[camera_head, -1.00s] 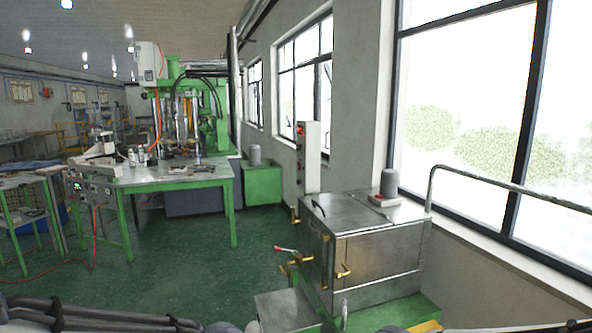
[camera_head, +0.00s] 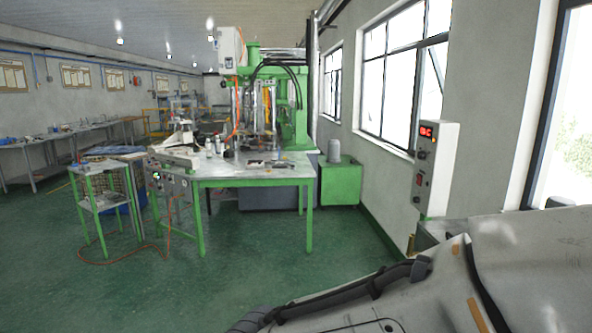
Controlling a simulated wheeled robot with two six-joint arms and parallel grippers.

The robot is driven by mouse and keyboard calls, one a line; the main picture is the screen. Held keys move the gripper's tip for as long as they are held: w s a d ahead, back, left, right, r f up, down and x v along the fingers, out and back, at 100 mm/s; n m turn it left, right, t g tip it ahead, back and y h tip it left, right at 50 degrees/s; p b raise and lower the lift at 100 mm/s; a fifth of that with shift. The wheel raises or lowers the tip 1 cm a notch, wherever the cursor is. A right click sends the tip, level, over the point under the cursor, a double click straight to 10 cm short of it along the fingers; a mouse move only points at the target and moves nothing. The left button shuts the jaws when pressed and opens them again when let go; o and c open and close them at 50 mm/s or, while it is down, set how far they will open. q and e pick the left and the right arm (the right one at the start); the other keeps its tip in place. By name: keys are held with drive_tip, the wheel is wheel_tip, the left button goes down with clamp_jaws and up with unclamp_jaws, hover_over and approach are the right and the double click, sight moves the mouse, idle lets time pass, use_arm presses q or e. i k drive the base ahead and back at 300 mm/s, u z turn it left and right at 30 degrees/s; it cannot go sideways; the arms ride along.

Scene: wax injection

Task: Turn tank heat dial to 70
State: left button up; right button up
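A white upright control box (camera_head: 437,170) stands at the right, beside the wall under the windows. Its narrow face carries a lit red display (camera_head: 427,132), too small to read surely. Below the display is a small dark dial (camera_head: 422,154), and lower down are a red switch and another dark knob. The dial's setting cannot be read. The metal tank (camera_head: 428,238) below the box is almost wholly hidden behind my large grey arm link at the lower right. Neither of my grippers shows.
A green-legged worktable (camera_head: 250,180) with bottles and tools stands in the middle, with a tall green machine (camera_head: 302,100) behind it. A small green cart (camera_head: 100,172) stands left of it. The green floor (camera_head: 160,290) in front is clear.

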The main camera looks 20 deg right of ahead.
sight(421, 154)
drive_tip(key=u, duration=0.35)
drive_tip(key=i, duration=3.75)
drive_tip(key=z, duration=1.65)
drive_tip(key=i, duration=0.9)
drive_tip(key=z, duration=1.15)
drive_tip(key=i, duration=0.2)
drive_tip(key=z, duration=0.05)
